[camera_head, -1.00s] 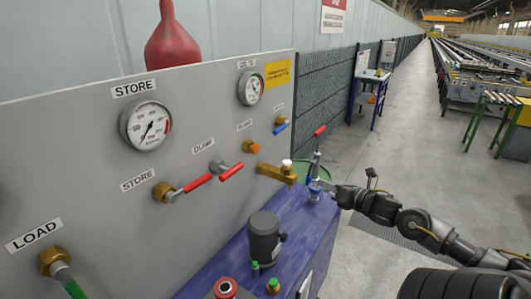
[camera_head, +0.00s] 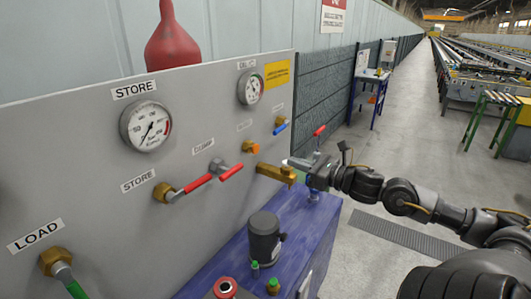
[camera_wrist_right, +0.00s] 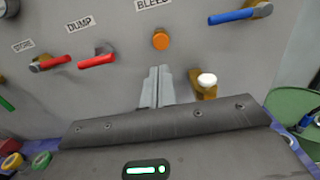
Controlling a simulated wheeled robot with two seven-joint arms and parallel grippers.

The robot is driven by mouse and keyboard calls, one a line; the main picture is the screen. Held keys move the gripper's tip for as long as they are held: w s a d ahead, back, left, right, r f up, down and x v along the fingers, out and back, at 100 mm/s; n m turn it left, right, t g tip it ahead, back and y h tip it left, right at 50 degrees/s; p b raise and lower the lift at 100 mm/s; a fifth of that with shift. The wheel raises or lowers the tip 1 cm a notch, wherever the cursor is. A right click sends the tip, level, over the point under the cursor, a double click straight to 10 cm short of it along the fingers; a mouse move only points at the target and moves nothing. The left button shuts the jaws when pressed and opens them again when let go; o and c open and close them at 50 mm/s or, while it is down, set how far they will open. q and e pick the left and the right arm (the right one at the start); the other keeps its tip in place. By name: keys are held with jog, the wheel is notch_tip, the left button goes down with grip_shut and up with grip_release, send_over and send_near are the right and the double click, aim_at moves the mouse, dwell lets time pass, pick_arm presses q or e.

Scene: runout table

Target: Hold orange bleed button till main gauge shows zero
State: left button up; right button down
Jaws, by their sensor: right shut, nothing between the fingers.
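The orange bleed button (camera_head: 253,147) sits on the grey panel (camera_head: 90,190), left of a blue-handled valve. In the right wrist view the button (camera_wrist_right: 161,41) is below the BLEED label. The large round gauge (camera_head: 146,126), under a STORE label, has its needle pointing down and slightly left. A smaller gauge (camera_head: 251,87) is at the upper right; its reading is too small to tell. My right gripper (camera_head: 287,162) is shut and empty. In the wrist view its fingertips (camera_wrist_right: 159,70) point at the panel, below the button and apart from it. My left gripper is out of view.
A brass block (camera_head: 276,173) with a white cap (camera_wrist_right: 207,79) juts out beside my right fingers. Red levers (camera_head: 232,171) stick out to the left, and a blue lever (camera_head: 281,127) sits to the right. A dark cylinder (camera_head: 264,238) stands on the blue bench (camera_head: 215,265).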

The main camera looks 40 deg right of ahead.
send_near(257, 150)
jog(key=shift+r+p+x, duration=0.15)
jog(key=shift+p+x, duration=0.05)
jog(key=shift+x, duration=1.25)
jog(key=shift+r+p+x, duration=0.15)
jog(key=shift+p+x, duration=0.05)
jog(key=shift+x, duration=1.2)
jog(key=shift+w+a+f, duration=0.2)
jog(key=shift+w+a, duration=0.05)
jog(key=shift+w, duration=0.25)
